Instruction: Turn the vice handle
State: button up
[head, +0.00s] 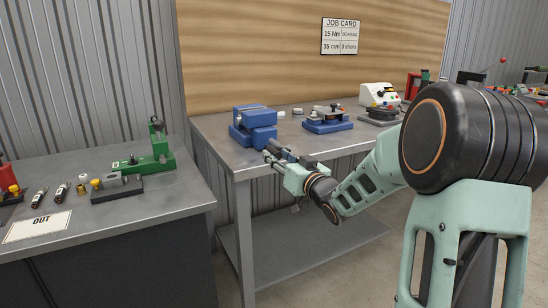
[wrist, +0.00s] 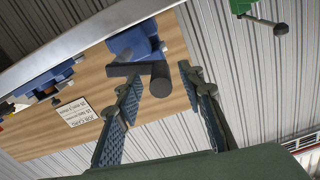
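The blue vice (head: 254,127) stands on the metal workbench near its front left corner. My gripper (head: 272,153) is at the bench's front edge, close to the vice's front side. In the wrist view the blue vice (wrist: 135,40) is at the top, with a dark bar and a dark round-ended handle (wrist: 160,80) sticking out toward me. My gripper (wrist: 160,76) is open in the wrist view, one finger on each side of the handle's end. No finger visibly touches it. In the head view the handle is hard to tell from my fingers.
A second blue fixture (head: 327,122) and a white machine (head: 379,96) stand further right on the workbench (head: 212,130). A job card (head: 341,36) hangs on the wooden panel. The left table (head: 150,204) holds a green tool (head: 150,160) and small parts. A lower shelf (head: 310,248) lies under the workbench.

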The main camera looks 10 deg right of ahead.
jog(key=shift+x, duration=1.25)
jog(key=shift+c, duration=0.7)
grip_shut()
